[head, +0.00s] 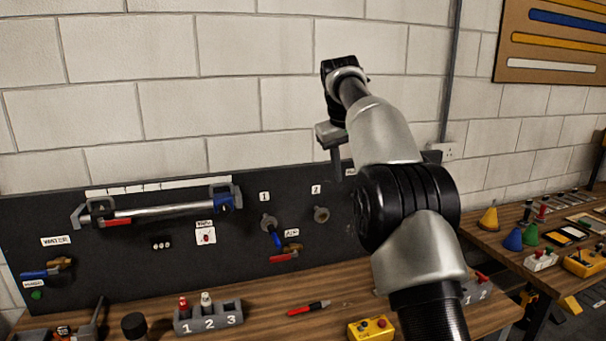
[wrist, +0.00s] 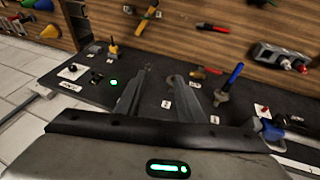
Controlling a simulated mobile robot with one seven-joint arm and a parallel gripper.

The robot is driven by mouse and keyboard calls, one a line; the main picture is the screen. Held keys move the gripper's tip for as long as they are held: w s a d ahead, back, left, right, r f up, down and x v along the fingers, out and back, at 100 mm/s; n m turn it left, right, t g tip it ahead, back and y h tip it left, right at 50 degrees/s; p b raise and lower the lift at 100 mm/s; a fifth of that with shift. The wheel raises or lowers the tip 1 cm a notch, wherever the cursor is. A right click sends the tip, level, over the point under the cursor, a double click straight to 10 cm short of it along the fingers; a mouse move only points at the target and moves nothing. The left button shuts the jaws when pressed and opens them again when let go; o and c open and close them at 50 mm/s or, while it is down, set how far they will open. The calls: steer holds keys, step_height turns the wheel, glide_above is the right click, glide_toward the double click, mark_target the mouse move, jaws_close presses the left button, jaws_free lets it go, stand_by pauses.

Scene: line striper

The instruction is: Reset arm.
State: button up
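My arm rises from the bottom right of the head view and bends up in front of the wall. My gripper (head: 337,165) hangs at the end of it, fingers pointing down, in front of the upper edge of the black tool panel (head: 130,255). In the wrist view my gripper (wrist: 157,80) shows two grey fingers standing apart with nothing between them, so it is open and empty. The panel and the wooden bench lie beyond the fingertips there, clear of them.
The wooden bench (head: 365,285) carries a numbered grey holder (head: 208,318), a red-and-black marker (head: 308,308) and a yellow button box (head: 371,329). Tools hang on the panel, including a long silver bar (head: 160,208). A second bench with cones (head: 488,219) stands at right.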

steer(key=s+d+r+m+y, duration=0.1)
steer(key=s+r, duration=0.2)
steer(key=s, duration=0.8)
steer(key=s+d+r+m, duration=0.1)
steer(key=s+d+r, duration=0.1)
steer(key=s, duration=0.9)
steer(key=s+f, duration=0.7)
steer(key=s, duration=0.4)
steer(key=s+f+m+t, duration=0.1)
steer(key=s+f, duration=0.6)
steer(key=s, duration=0.4)
steer(key=shift+s+a+m+y, duration=0.15)
steer(key=shift+s+m+y, duration=0.15)
steer(key=shift+y, duration=0.1)
steer(key=shift+f, duration=0.1)
steer(key=shift+c, duration=0.5)
